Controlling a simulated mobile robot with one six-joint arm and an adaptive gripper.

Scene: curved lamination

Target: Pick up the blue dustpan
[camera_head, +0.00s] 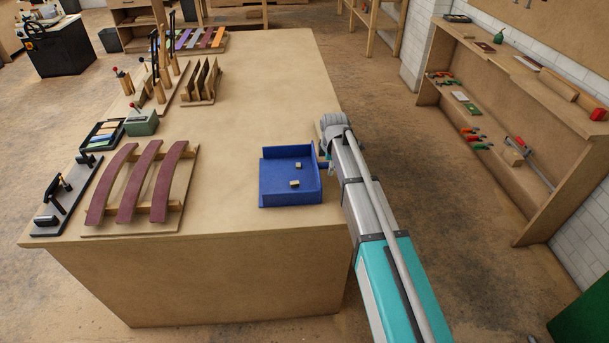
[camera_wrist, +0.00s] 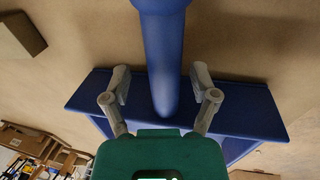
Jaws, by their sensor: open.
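The blue dustpan (camera_head: 272,185) lies on the workbench near its right edge, its tray holding two small blocks (camera_head: 294,184). Its handle points right, towards my arm, and is mostly hidden in the head view. In the wrist view the round blue handle (camera_wrist: 163,45) runs down between the two grey fingers of my gripper (camera_wrist: 160,85). The fingers are open, one on each side of the handle, with a visible gap on both sides. The dustpan's wide back wall (camera_wrist: 245,108) shows behind the fingers.
Curved dark-red strips on a wooden form (camera_head: 140,190) stand left on the workbench (camera_head: 225,140). A green box (camera_head: 141,123) and upright wooden pieces (camera_head: 202,82) stand farther back. The bench around the dustpan is clear. A shelf unit (camera_head: 470,75) stands right, across an open floor.

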